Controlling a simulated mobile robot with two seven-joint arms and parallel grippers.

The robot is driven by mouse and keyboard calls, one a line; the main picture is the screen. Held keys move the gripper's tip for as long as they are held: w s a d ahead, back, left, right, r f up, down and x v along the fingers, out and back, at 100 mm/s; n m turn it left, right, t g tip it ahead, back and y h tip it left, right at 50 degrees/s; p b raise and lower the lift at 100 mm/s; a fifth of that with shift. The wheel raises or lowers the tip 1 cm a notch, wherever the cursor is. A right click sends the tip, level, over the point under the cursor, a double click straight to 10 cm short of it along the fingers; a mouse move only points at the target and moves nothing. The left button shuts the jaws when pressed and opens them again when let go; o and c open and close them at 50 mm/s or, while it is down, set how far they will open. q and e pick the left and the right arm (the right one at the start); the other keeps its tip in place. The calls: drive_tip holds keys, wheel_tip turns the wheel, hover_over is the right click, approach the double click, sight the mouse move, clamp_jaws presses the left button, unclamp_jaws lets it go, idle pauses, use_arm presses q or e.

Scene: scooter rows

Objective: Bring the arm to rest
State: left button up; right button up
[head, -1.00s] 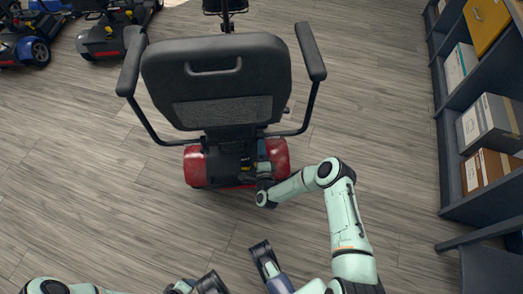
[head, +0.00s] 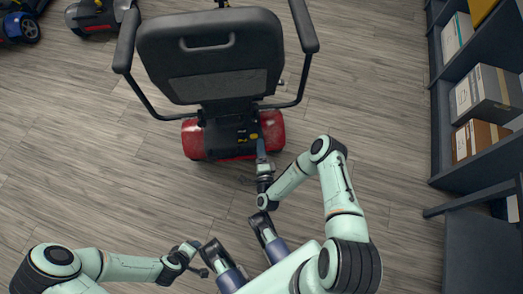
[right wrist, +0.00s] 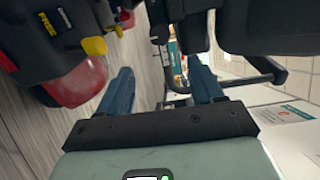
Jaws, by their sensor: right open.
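A red mobility scooter (head: 275,132) stands in front of me with its black seat back (head: 210,85) towards me. My right gripper (head: 262,150) is at the scooter's rear, close to the right part of its red cover; contact cannot be told. In the right wrist view my right gripper (right wrist: 162,88) has its two blue fingers wide apart with nothing between them. The scooter's red cover and yellow switch (right wrist: 95,46) show at the left there. My left gripper (head: 200,268) is low in the head view, small and partly hidden, so its jaws cannot be read.
A dark shelf (head: 436,130) with boxes (head: 487,100) stands along the right. A dark bench-like piece (head: 480,250) is at the lower right. Other scooters (head: 95,15) stand at the upper left. The wooden floor (head: 90,170) to the left is clear.

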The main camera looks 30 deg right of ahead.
use_arm(q)
drive_tip(key=shift+s+d, duration=0.1)
drive_tip(key=shift+s, duration=0.1)
use_arm(e)
drive_tip(key=shift+s+a, duration=0.15)
drive_tip(key=shift+s, duration=0.25)
